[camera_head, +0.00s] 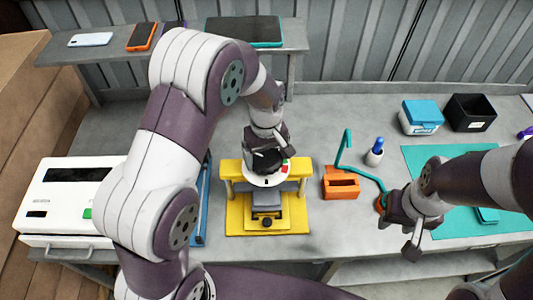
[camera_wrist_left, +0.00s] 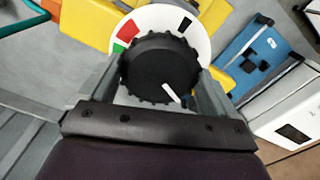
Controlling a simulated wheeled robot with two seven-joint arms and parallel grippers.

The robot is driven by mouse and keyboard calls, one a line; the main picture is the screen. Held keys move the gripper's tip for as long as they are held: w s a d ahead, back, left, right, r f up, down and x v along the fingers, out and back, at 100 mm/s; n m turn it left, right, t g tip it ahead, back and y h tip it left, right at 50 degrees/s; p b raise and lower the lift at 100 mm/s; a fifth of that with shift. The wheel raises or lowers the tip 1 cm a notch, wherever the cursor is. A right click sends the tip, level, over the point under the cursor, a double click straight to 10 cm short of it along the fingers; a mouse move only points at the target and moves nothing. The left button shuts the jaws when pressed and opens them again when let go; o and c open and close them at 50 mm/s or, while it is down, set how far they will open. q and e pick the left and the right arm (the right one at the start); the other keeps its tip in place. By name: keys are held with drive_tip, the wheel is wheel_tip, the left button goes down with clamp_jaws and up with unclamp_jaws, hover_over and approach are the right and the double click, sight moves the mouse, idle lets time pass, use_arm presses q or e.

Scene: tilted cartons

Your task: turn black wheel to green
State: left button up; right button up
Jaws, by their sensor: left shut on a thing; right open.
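The black wheel (camera_wrist_left: 158,68) has a notched rim and a white pointer line. It sits on a white dial disc (camera_wrist_left: 160,18) with red (camera_wrist_left: 127,30), green (camera_wrist_left: 118,48) and black (camera_wrist_left: 184,24) marks. In the left wrist view the pointer line is at the wheel's lower right, away from the green mark at the left. My left gripper (camera_wrist_left: 163,75) is shut on the wheel, one finger on each side. In the head view the dial (camera_head: 266,179) tops a yellow stand (camera_head: 236,190), and my left gripper (camera_head: 266,150) partly hides the wheel. My right gripper (camera_head: 398,225) is open and empty.
A white machine (camera_head: 60,190) stands at the left, with a blue item (camera_head: 203,200) between it and the stand. An orange block (camera_head: 341,184), a blue-capped bottle (camera_head: 375,152) and a teal mat (camera_head: 425,160) lie to the right. Boxes stand at the back right.

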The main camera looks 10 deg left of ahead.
use_arm(q)
drive_tip(key=m, duration=0.7)
drive_tip(key=shift+w+r, duration=0.2)
drive_tip(key=m, duration=0.7)
drive_tip(key=shift+m, duration=0.3)
drive_tip(key=m, duration=1.2)
drive_tip(key=shift+m, duration=0.4)
drive_tip(key=shift+f, duration=0.1)
